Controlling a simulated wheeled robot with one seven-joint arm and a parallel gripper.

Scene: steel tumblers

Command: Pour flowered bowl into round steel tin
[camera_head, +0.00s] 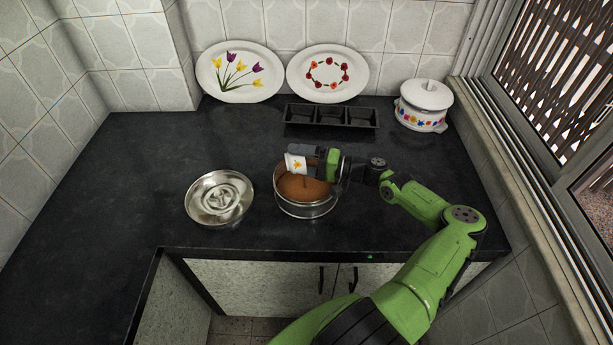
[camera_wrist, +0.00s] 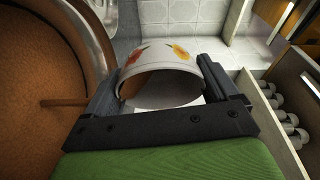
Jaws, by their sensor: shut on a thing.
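The small white flowered bowl (camera_head: 296,163) is tipped on its side above the round steel tin (camera_head: 305,211). My gripper (camera_head: 318,161) is shut on the bowl, with a finger on either side of it in the wrist view (camera_wrist: 160,82). Brown contents (camera_wrist: 40,70) fill much of the tin's inside. A thin brown strand (camera_wrist: 65,103) lies between the bowl and these contents; I cannot tell for certain whether it is a falling stream.
A steel lid (camera_head: 219,197) lies left of the tin. Behind stand a black three-part tray (camera_head: 331,126), two flowered plates (camera_head: 240,92) (camera_head: 327,91) and a lidded white pot (camera_head: 424,106). The dark counter (camera_head: 120,185) is clear at the left.

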